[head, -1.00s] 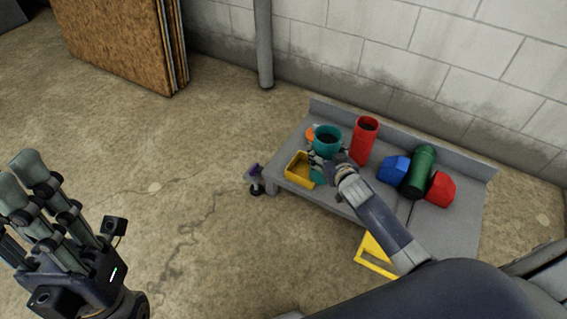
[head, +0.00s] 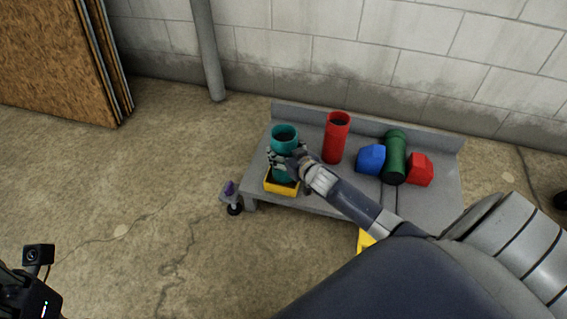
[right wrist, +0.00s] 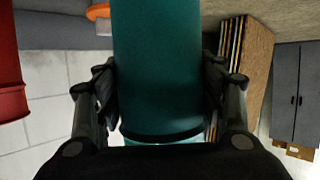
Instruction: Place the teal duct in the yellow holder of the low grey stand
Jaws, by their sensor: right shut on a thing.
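The teal duct (head: 285,133) stands about upright at the left end of the low grey stand (head: 425,212). Its lower end is at the yellow holder (head: 283,188), over or inside it; the head view does not show whether it rests on the bottom. My right gripper (head: 287,160) is shut on the duct, and the duct also fills the middle of the right wrist view (right wrist: 160,70) between the fingers. Only part of my left gripper's hand housing shows at the lower left edge of the head view; its fingers are out of the picture.
A red duct (head: 336,138) stands right of the teal one. A blue piece (head: 371,160), a green duct (head: 395,158) and a red piece (head: 420,169) are farther right. A purple-topped caster (head: 231,195) is at the stand's left corner. Wood sheets (head: 55,60) lean at left.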

